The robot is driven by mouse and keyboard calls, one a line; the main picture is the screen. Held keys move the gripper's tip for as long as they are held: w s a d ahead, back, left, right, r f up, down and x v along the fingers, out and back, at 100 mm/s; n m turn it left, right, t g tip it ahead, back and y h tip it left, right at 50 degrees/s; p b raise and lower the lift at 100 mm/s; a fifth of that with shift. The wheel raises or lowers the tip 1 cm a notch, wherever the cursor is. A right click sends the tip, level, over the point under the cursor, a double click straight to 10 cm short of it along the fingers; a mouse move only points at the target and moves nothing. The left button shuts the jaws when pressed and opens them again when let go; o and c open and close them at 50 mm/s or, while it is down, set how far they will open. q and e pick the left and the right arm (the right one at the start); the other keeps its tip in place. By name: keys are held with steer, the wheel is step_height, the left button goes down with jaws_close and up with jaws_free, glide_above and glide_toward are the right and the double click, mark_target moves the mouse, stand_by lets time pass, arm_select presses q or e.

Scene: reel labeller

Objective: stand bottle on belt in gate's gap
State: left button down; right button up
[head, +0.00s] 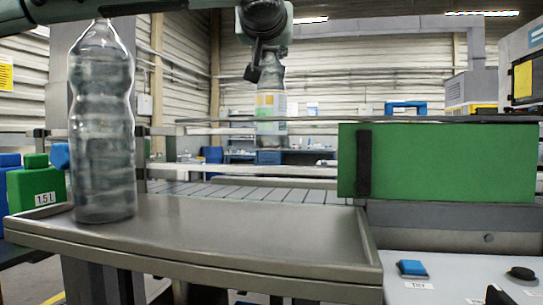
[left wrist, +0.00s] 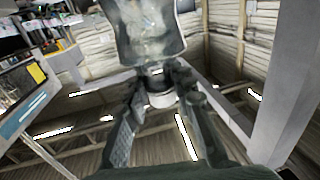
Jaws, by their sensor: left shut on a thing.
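My left gripper (head: 268,62) reaches in from the left along the top of the head view and is shut on the neck of a clear bottle with a yellow, white and blue label (head: 270,105). The bottle hangs upright, neck up, and its base appears clear of the slatted belt (head: 235,191). In the left wrist view the bottle's body (left wrist: 145,35) fills the top, with its neck between the fingers (left wrist: 160,90). A green panel (head: 445,162) with a black upright strip stands at the belt's right; I cannot tell whether it is the gate. My right gripper is not in view.
A tall clear bottle (head: 102,140) stands at the left of a rimmed grey tray (head: 240,235), otherwise bare, in front of the belt. A green "1.5 L" block (head: 37,187) is at left. A blue button (head: 412,268) sits at front right. Rails (head: 320,125) run along the belt.

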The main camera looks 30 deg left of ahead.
arm_select(q)
step_height(320, 180, down, 4)
steer(key=shift+s+f, duration=0.15)
steer(key=shift+f, duration=0.1)
step_height(320, 180, down, 4)
steer(key=shift+f, duration=0.4)
steer(key=c, duration=1.3)
jaws_free()
steer(key=shift+o, duration=0.2)
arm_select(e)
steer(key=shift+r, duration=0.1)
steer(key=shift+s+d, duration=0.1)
arm_select(q)
steer(key=b, duration=0.3)
glide_toward(269, 94)
steer(key=shift+w+a, duration=0.1)
steer(key=shift+w, duration=0.25)
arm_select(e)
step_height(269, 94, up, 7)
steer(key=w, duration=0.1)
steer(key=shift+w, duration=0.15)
